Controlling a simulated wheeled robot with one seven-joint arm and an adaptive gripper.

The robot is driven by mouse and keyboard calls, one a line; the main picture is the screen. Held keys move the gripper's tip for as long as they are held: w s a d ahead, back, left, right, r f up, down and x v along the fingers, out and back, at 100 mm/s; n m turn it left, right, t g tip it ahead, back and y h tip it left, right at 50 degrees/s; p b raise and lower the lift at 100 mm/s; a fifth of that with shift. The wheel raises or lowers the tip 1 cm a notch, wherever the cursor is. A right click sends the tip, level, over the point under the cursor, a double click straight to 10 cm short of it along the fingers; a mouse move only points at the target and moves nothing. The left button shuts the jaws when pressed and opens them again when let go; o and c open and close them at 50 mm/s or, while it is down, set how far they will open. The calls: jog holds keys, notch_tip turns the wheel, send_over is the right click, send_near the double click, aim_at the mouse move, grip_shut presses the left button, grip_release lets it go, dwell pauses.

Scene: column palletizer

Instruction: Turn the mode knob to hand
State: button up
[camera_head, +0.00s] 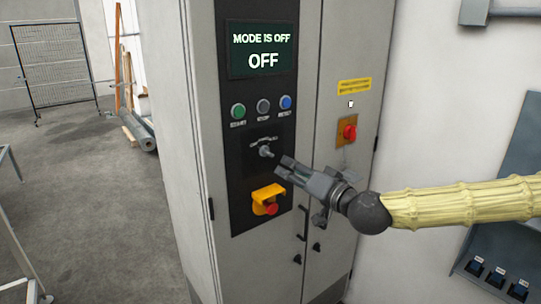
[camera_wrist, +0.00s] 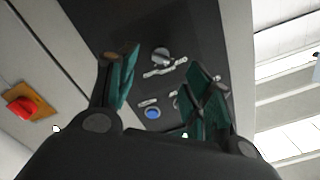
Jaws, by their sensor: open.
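The mode knob (camera_head: 265,151) is a small grey knob on the cabinet's dark control panel, below the button row. The lettering around it is too small to read surely. In the wrist view the knob (camera_wrist: 160,56) shows ahead, between the lines of the two fingers. The display (camera_head: 262,51) reads "MODE IS OFF" and "OFF". My gripper (camera_head: 284,168) is open and empty, just right of and below the knob in the head view. Its green-padded fingers (camera_wrist: 163,66) show in the wrist view, apart from the knob.
Green (camera_head: 238,111), grey (camera_head: 263,106) and blue (camera_head: 286,102) buttons sit above the knob. A red emergency stop on a yellow housing (camera_head: 268,199) is below it. A red switch (camera_head: 349,132) is on the right door. Cabinet handles (camera_head: 302,222) lie below my gripper.

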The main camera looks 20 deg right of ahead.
aim_at(271, 154)
jog(key=shift+r+p+x, duration=0.2)
jog(key=shift+p+x, duration=0.25)
jog(key=shift+x, duration=1.35)
jog(key=shift+r+p+x, duration=0.2)
jog(key=shift+p+x, duration=0.2)
jog(key=shift+x, duration=1.35)
jog(key=shift+r+p+x, duration=0.2)
jog(key=shift+p+x, duration=0.25)
jog(key=shift+x, duration=1.35)
jog(key=shift+d, duration=0.2)
jog(key=c, duration=1.1)
